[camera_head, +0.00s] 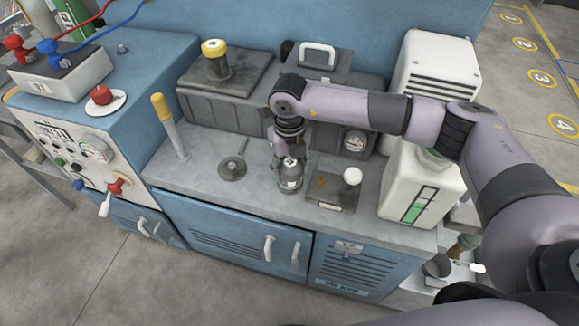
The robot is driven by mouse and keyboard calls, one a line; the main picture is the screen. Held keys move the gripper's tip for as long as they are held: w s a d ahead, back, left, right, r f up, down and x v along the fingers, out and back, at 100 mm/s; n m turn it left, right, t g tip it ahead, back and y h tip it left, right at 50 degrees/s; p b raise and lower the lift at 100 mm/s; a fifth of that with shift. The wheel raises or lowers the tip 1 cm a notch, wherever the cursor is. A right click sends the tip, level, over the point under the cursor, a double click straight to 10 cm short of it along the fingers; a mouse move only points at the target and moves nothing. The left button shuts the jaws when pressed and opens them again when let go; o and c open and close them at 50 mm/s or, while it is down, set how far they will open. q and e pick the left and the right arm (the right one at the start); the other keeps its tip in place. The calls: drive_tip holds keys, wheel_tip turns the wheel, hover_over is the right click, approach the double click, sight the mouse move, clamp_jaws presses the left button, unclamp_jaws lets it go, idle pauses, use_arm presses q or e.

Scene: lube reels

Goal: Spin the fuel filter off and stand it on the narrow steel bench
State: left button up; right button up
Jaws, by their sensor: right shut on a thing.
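My right arm reaches in from the right, and its gripper (284,158) points down over the grey top of the blue cabinet. It is shut on a small grey canister (291,182) with a pale label, which looks like the fuel filter. The fingers partly hide the canister's upper part. I cannot tell whether it is still threaded onto its mount or loose. My left gripper is not in view. The narrow steel bench is not clearly identifiable; a grey metal table edge (36,160) shows at the far left.
Close by on the grey top (215,160) are a round plate with a rod (233,167), a yellow-handled lever (168,122), a white knob on a plate (352,176) and a white jug (420,190). A blue control console (150,75) stands left. Open floor (80,270) lies in front.

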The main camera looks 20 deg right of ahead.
drive_tip(key=shift+s+f, duration=0.2)
drive_tip(key=shift+f, duration=0.2)
drive_tip(key=n+b, duration=0.2)
drive_tip(key=shift+f+n, duration=0.15)
drive_tip(key=shift+n, duration=0.25)
drive_tip(key=shift+n+b, duration=0.35)
drive_tip(key=shift+n, duration=0.55)
drive_tip(key=shift+s, duration=0.1)
drive_tip(key=shift+r, duration=0.2)
drive_tip(key=o, duration=0.9)
drive_tip(key=shift+a, duration=0.1)
drive_tip(key=shift+o, duration=1.1)
drive_tip(key=shift+w, duration=0.2)
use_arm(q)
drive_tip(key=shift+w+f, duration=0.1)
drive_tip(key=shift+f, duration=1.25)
use_arm(e)
drive_tip(key=shift+o, duration=1.3)
drive_tip(key=shift+r, duration=0.15)
